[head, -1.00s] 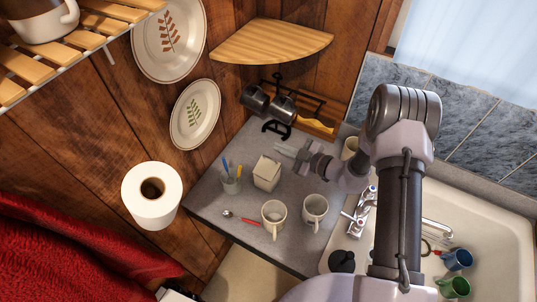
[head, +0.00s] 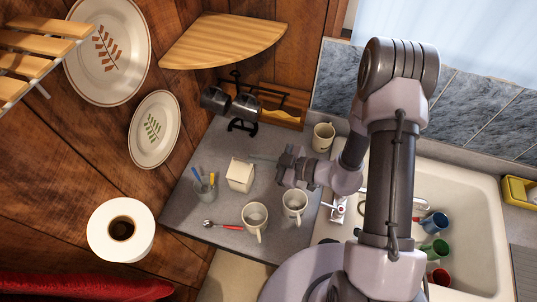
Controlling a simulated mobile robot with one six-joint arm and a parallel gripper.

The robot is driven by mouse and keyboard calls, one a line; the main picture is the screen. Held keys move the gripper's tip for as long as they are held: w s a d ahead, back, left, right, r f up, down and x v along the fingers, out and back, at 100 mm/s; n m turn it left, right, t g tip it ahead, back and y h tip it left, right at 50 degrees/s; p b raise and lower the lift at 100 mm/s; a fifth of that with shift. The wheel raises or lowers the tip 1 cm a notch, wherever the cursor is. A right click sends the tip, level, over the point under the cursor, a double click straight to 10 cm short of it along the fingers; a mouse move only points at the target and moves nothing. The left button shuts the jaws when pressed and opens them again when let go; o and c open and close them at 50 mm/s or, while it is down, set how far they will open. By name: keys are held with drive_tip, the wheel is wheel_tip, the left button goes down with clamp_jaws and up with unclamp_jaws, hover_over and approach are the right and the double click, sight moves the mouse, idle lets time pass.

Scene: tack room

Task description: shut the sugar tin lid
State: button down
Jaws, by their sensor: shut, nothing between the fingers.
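A small cream box (head: 240,176), which looks like the sugar tin, stands on the grey counter (head: 185,222) in the head view. It is too small to tell for sure how its lid sits. My gripper (head: 254,159) is shut and empty. Its thin fingertips point left, just behind the box's upper right edge. I cannot tell whether they touch it.
A cup of utensils (head: 205,187) stands left of the box. Two mugs (head: 254,217) (head: 295,207) and a red-handled spoon (head: 222,225) are in front. A black rack (head: 243,106) stands behind; the sink (head: 460,195) is right.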

sight(248, 169)
drive_tip(key=x, duration=0.4)
drive_tip(key=shift+w+f, duration=0.3)
drive_tip(key=shift+w, duration=0.25)
wheel_tip(248, 169, down, 2)
drive_tip(key=shift+w+a+f, duration=0.1)
drive_tip(key=shift+a+f, duration=0.05)
drive_tip(key=shift+f, duration=0.4)
drive_tip(key=shift+w+f, duration=0.2)
drive_tip(key=shift+f, duration=0.15)
